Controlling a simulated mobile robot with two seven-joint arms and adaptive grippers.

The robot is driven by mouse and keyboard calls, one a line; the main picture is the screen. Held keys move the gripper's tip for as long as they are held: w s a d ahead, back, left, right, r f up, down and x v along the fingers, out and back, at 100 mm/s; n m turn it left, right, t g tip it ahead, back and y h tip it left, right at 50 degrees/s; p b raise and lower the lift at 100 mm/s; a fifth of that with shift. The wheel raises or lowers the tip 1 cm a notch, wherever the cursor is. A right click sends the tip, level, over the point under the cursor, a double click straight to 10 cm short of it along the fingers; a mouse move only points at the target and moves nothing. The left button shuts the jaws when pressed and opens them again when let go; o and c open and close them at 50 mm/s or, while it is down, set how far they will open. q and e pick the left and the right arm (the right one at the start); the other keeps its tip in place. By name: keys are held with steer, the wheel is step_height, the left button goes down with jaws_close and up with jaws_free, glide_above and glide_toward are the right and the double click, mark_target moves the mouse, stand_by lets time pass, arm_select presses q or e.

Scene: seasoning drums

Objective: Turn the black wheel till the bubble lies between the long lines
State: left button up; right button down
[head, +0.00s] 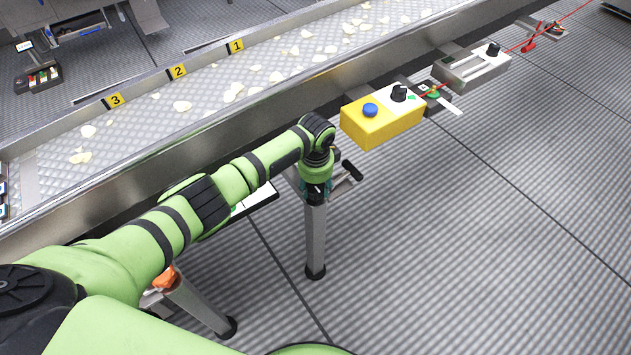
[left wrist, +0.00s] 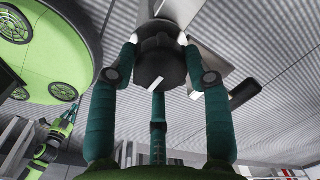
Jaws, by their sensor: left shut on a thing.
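My left gripper (head: 318,190) is at the top of a grey leg under the trough's near edge, mostly hidden by my wrist in the head view. In the left wrist view its teal fingers (left wrist: 158,62) are closed on the sides of the black wheel (left wrist: 160,70), which carries a white mark. The bubble and the long lines do not show clearly in either view.
The metal trough (head: 150,185) with pale chips runs diagonally above. A yellow box (head: 380,125) with a blue button and a black knob hangs on its near side. A black handle (head: 350,170) sticks out beside the grey leg (head: 315,240). The floor at right is clear.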

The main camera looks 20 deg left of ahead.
arm_select(q)
steer(key=shift+m, duration=0.9)
steer(key=shift+m+p, duration=0.4)
steer(key=shift+m, duration=0.5)
steer(key=shift+f+m, duration=0.1)
steer(key=shift+m, duration=0.5)
steer(key=shift+s+m+h, duration=0.1)
steer(key=shift+m+h, duration=0.2)
steer(key=shift+m, duration=0.3)
arm_select(e)
steer(key=shift+g, duration=0.5)
steer(key=s, duration=0.4)
steer(key=shift+a+r, duration=0.35)
steer(key=shift+w+d, duration=0.15)
steer(key=shift+d, duration=0.15)
arm_select(q)
steer(key=o, duration=1.1)
steer(key=shift+o, duration=0.2)
arm_select(e)
steer(key=shift+w, duration=0.1)
